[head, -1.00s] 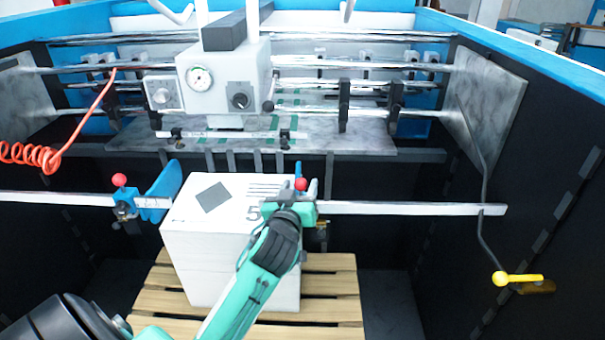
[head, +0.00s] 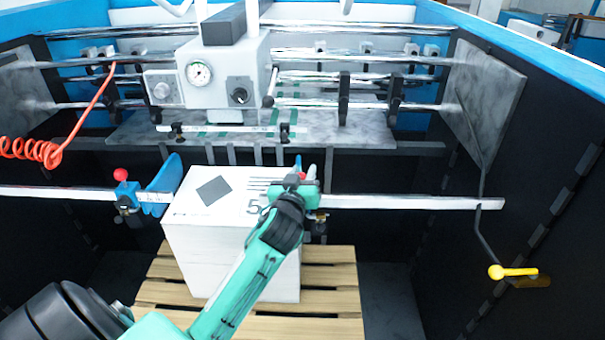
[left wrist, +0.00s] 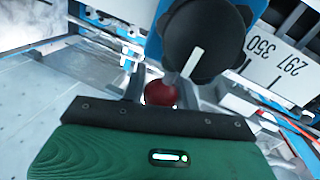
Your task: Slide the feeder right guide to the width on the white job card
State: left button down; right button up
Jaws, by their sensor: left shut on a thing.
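The right guide (head: 298,161) shows as a small blue tip behind my left gripper (head: 302,180), at the right edge of the white paper stack (head: 220,240). Most of this guide is hidden. My left gripper is shut on its red knob, which shows between the fingers in the left wrist view (left wrist: 160,93). The scale bar (head: 420,202) runs out to the right; the left wrist view shows 297 and 350 on the scale (left wrist: 270,62). The stack's top sheet has a grey square, lines and a "5" partly covered by my arm. I cannot tell whether it is the job card.
The left guide (head: 163,186), with its own red knob (head: 121,174), stands at the stack's left side. The stack rests on a wooden pallet (head: 330,275). A crank with a yellow handle (head: 512,272) hangs at the right. The feeder head (head: 225,75) is behind.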

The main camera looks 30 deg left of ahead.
pick_arm(q)
jog(key=shift+w+d, duration=0.45)
jog(key=shift+d, duration=0.35)
jog(key=c, duration=1.1)
grip_release()
jog(key=shift+o, duration=0.2)
jog(key=shift+s, duration=0.1)
jog(key=shift+s+d+f+b, duration=0.1)
jog(key=shift+s+b, duration=0.15)
jog(key=shift+b, duration=0.15)
jog(key=b+v, duration=0.4)
jog(key=v, duration=0.9)
